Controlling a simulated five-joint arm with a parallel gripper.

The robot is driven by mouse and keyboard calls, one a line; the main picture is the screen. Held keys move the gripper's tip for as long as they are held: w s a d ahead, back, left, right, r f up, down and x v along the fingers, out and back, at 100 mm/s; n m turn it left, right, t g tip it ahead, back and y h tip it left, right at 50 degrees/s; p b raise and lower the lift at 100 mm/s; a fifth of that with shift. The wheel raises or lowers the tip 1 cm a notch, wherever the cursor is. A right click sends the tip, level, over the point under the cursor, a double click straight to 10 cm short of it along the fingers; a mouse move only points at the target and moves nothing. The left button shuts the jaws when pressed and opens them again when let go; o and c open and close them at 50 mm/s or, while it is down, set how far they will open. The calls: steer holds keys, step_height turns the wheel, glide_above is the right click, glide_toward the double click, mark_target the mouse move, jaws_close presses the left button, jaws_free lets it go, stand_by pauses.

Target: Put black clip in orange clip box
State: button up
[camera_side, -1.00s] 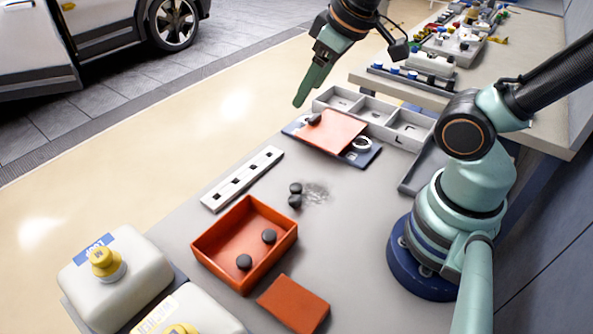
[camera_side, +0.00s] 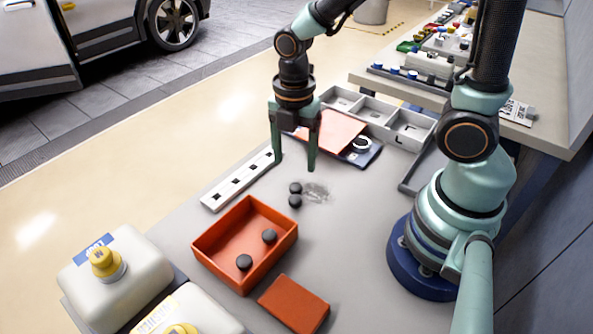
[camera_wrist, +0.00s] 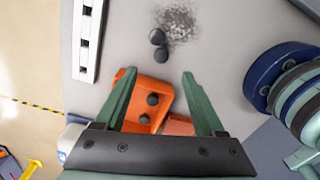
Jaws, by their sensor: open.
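Two black clips (camera_side: 295,194) lie close together on the grey table beside a grey speckled patch. The same black clips (camera_wrist: 158,45) show near the top of the wrist view, beyond my fingertips. The open orange clip box (camera_side: 246,246) stands nearer the side camera, with two black clips (camera_side: 257,249) inside it. In the wrist view the orange box (camera_wrist: 150,100) shows between my fingers. My gripper (camera_side: 294,165) is open and empty, fingers pointing down, above the table just behind the loose clips.
An orange lid or block (camera_side: 294,304) lies in front of the box. A white slotted strip (camera_side: 240,181) lies to the left. A grey divided tray (camera_side: 372,112) and an orange sheet (camera_side: 331,131) lie behind my gripper. White jugs (camera_side: 115,275) stand at front left.

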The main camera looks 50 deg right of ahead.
mark_target(296, 197)
steer(key=shift+s+f, duration=0.15)
steer(key=shift+f, duration=5.05)
jaws_close()
